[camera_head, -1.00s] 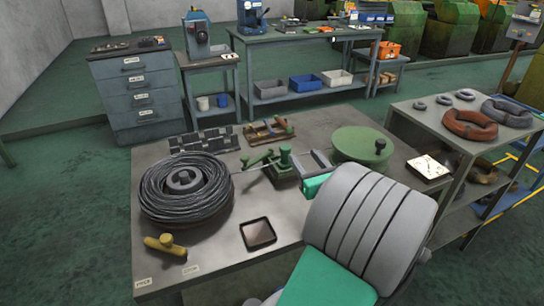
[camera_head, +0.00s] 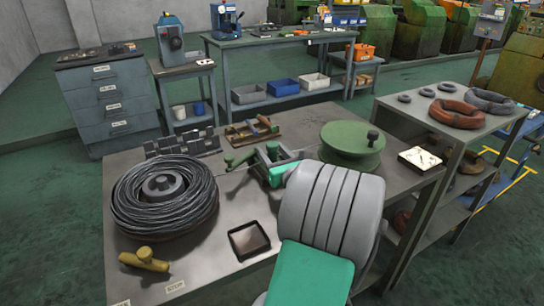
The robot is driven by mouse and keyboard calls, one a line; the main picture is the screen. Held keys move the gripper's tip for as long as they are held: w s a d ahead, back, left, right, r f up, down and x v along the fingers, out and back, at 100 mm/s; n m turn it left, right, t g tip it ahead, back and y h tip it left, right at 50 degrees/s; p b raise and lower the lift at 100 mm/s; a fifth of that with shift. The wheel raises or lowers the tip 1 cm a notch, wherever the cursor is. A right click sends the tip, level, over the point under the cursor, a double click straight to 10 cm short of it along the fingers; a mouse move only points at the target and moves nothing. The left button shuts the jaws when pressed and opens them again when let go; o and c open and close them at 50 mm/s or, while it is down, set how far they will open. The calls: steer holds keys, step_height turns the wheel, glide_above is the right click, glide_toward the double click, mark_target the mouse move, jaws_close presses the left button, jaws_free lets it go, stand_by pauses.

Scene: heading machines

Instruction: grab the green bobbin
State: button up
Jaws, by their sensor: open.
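The green bobbin (camera_head: 350,148) is a round green drum with a flat top and a black knob. It stands upright at the back right of the grey worktable (camera_head: 215,205). My grey and teal arm rises from the bottom and hides part of the table. My gripper (camera_head: 281,158), a small grey frame beside a teal part, shows just past the arm. It is open, to the left of the bobbin and apart from it. It overlaps a green hand tool (camera_head: 243,159) in the picture. Its fingertips are small and partly hidden.
A large black wire coil (camera_head: 135,200), a yellow tool (camera_head: 143,260) and a dark tray (camera_head: 249,240) lie on the table. A white square dish (camera_head: 420,158) is right of the bobbin. A shelf (camera_head: 440,125) with rings stands at right.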

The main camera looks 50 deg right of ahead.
jaws_close()
stand_by(0.5)
